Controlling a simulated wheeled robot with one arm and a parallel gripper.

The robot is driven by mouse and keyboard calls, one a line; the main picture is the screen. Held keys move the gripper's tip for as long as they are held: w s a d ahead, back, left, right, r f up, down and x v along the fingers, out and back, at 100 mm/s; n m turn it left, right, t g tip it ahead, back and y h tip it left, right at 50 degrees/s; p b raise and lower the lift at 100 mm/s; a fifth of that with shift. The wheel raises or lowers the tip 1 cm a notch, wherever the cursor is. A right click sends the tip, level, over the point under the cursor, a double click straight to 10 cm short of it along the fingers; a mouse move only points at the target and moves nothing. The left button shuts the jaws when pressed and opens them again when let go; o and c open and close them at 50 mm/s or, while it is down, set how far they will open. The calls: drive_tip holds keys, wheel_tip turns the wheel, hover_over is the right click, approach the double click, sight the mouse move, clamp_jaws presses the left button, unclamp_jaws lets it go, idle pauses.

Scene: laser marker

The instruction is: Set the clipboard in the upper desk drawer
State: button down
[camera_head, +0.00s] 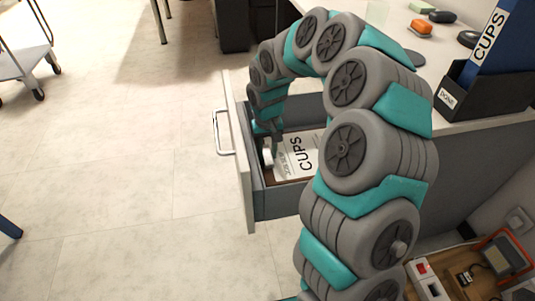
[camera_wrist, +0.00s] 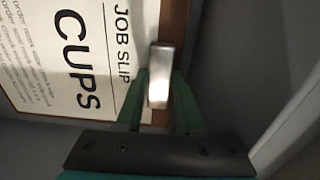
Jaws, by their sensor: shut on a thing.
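The upper desk drawer (camera_head: 246,170) is pulled open, its white front with a metal handle facing left. The clipboard (camera_head: 300,158), brown with a white "CUPS" job slip, is inside the drawer walls and looks flat. My gripper (camera_head: 270,140) reaches down into the drawer and is shut on the clipboard at its clip end. In the wrist view the clipboard (camera_wrist: 75,60) fills the upper left, and its metal clip (camera_wrist: 160,75) sits between the teal fingers of my gripper (camera_wrist: 160,95). Whether the clipboard touches the drawer floor cannot be told. My arm hides the drawer's right part.
The desk top (camera_head: 470,125) holds a black bin (camera_head: 500,100) with a blue "CUPS" board (camera_head: 510,45), plus an orange item (camera_head: 420,27) and dark items. A lower open compartment with devices (camera_head: 470,270) is at bottom right.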

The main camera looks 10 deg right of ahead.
drive_tip(key=shift+f, duration=0.75)
drive_tip(key=c, duration=0.5)
unclamp_jaws()
wheel_tip(320, 180, up, 12)
drive_tip(key=shift+r+b, duration=0.15)
drive_tip(key=shift+b, duration=0.35)
drive_tip(key=shift+s, duration=0.1)
